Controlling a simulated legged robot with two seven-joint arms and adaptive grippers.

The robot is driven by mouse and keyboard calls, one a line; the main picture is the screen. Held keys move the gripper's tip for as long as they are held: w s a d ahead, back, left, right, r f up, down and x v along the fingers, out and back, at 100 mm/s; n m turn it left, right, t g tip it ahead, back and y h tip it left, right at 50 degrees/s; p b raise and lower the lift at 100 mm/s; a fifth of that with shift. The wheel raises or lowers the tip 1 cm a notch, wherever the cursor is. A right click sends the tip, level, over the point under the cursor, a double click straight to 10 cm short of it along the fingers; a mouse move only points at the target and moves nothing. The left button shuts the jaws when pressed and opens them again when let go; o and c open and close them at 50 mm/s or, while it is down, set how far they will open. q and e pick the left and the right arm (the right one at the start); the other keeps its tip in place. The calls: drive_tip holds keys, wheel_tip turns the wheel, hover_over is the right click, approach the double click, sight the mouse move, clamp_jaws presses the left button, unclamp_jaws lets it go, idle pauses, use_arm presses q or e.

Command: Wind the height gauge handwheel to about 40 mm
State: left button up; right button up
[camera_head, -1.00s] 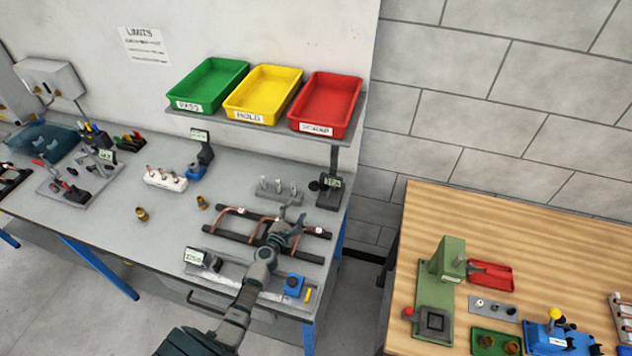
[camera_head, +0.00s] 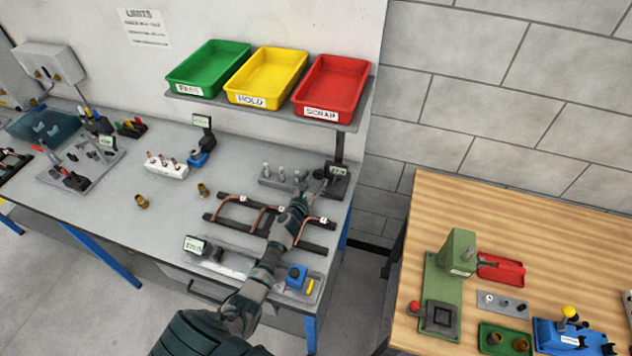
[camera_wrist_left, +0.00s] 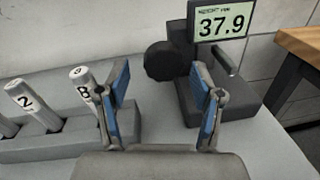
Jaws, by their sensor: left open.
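The height gauge (camera_head: 337,180) is a dark unit at the back right corner of the grey bench, under the tray shelf. In the left wrist view its display (camera_wrist_left: 221,24) reads 37.9. Its black round handwheel (camera_wrist_left: 166,61) sits on the left side of the gauge body. My left gripper (camera_head: 318,186) is beside the gauge in the head view. In the wrist view its two blue-padded fingers (camera_wrist_left: 163,100) are apart and empty, with the handwheel beyond them, between their tips in the picture. I cannot tell whether a finger touches it. My right gripper is not in view.
A grey block with numbered pins (camera_wrist_left: 60,125) stands just left of the gauge. A dark rack with copper tubes (camera_head: 235,218) lies under my left arm. Green, yellow and red trays (camera_head: 330,85) sit on the shelf above. A wooden table (camera_head: 560,220) stands to the right.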

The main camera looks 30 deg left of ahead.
use_arm(q)
drive_tip(key=shift+w+a+f, duration=0.1)
drive_tip(key=shift+w, duration=0.45)
drive_tip(key=shift+d+r, duration=0.25)
drive_tip(key=shift+d, duration=0.1)
drive_tip(key=c, duration=1.1)
drive_tip(key=shift+a, duration=0.1)
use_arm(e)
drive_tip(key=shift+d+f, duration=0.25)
use_arm(q)
drive_tip(key=shift+m, duration=0.7)
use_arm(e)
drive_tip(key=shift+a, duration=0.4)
use_arm(q)
drive_tip(key=shift+f, duration=0.1)
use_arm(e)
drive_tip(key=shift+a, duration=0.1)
